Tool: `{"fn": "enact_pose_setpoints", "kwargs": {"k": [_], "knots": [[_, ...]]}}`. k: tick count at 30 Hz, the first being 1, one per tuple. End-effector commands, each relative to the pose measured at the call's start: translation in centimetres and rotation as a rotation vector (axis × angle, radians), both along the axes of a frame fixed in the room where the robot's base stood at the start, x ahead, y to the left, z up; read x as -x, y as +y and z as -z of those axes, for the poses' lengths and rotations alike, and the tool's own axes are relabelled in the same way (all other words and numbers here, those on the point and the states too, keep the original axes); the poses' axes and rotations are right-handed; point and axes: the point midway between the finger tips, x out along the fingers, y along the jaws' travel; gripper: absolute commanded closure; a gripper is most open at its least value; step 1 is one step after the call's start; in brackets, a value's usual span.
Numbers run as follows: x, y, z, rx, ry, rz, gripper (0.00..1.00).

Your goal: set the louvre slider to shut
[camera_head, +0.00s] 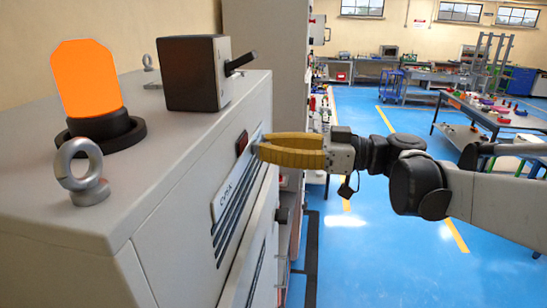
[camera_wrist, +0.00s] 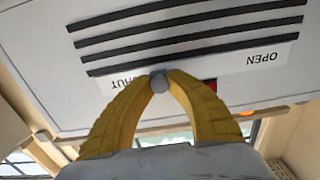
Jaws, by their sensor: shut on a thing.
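The louvre slider's round grey knob (camera_wrist: 159,83) sits between my fingertips in the wrist view, right beside the partly covered SHUT lettering (camera_wrist: 122,84). The OPEN lettering (camera_wrist: 262,58) is at the other end of the white label strip, upside down in this view. In the head view my yellow gripper (camera_head: 262,148) reaches the cabinet's front face at the far end of the label (camera_head: 226,190). There the fingers hide the knob. My gripper (camera_wrist: 159,76) is shut on the knob.
Black louvre slots (camera_wrist: 190,30) run along the label. A red part (camera_wrist: 211,84) shows behind my right finger. On the cabinet top (camera_head: 60,205) stand an orange lamp (camera_head: 86,78), a lifting eye (camera_head: 80,170) and a dark box with a lever (camera_head: 192,74).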

Motion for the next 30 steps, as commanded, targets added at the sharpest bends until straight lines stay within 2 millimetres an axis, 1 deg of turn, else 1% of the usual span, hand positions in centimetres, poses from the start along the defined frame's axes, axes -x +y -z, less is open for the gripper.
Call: {"fn": "enact_pose_setpoints", "kwargs": {"k": [1,9,10,11,12,20,23,26,30], "knots": [[-0.4,-0.1,0.0,0.000,-0.001,0.007,1.00],[-0.5,-0.1,-0.1,-0.001,-0.001,0.008,1.00],[-0.5,-0.1,-0.1,-0.002,-0.001,0.008,0.73],[-0.5,-0.1,-0.1,-0.001,-0.001,0.008,0.64],[-0.5,-0.1,-0.1,-0.001,-0.001,0.008,0.58],[-0.4,-0.1,-0.1,0.000,-0.001,0.006,0.58],[-0.4,-0.6,-0.1,0.000,-0.001,0.007,0.58],[-0.3,-1.9,0.0,0.000,-0.001,0.009,0.58],[-0.1,-5.0,0.0,0.000,0.000,0.011,0.58]]}}
